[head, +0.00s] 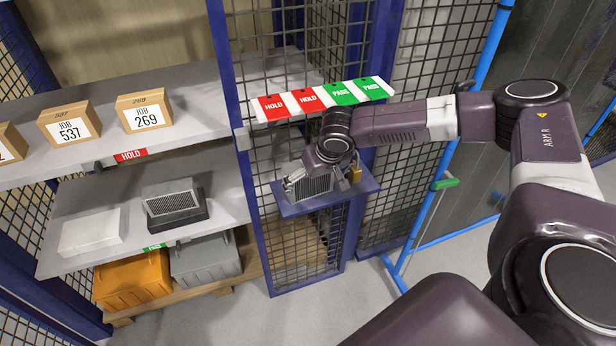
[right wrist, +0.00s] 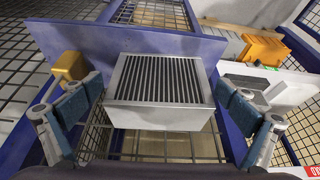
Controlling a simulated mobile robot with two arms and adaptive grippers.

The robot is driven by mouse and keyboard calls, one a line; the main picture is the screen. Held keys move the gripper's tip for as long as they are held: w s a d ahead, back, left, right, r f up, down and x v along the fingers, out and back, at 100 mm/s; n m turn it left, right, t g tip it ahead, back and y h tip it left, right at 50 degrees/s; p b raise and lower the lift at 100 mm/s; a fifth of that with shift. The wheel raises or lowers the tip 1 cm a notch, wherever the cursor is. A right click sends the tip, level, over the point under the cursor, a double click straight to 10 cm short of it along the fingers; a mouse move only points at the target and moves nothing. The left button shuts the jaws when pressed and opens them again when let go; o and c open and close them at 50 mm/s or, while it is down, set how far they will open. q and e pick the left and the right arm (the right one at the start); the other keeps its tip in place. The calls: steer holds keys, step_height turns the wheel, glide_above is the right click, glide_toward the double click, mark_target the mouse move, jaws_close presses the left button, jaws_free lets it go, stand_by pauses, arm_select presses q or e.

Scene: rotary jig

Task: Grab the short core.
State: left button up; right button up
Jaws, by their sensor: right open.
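A finned grey core (head: 314,187) sits on a small blue ledge (head: 345,196) on the mesh cage. It shows large in the right wrist view (right wrist: 160,80), fins facing the camera. My right gripper (head: 318,178) is at this core. In the right wrist view the gripper (right wrist: 160,100) is open, with one blue-padded finger on each side of the core and a visible gap on both sides. Another finned core (head: 172,203) rests in a dark cradle on the lower left shelf. I cannot tell by size which is the short one. My left gripper is not in view.
A brass padlock (head: 355,172) hangs beside the core, near the left finger in the wrist view. A strip of red HOLD and green PASS tags (head: 325,97) is above. Job boxes (head: 146,110), a white block (head: 91,231) and orange (head: 133,278) and grey bins (head: 205,260) are at left.

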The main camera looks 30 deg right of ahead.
steer(key=shift+w+d+r, duration=0.1)
steer(key=shift+w+r, duration=0.05)
steer(key=shift+w, duration=0.35)
steer(key=shift+w+d+p, duration=0.15)
steer(key=shift+w+p, duration=0.35)
steer(key=shift+w, duration=0.6)
steer(key=shift+x, duration=1.25)
steer(key=shift+f, duration=0.4)
steer(key=c, duration=1.5)
steer(key=shift+w+r, duration=0.15)
steer(key=shift+c, duration=0.5)
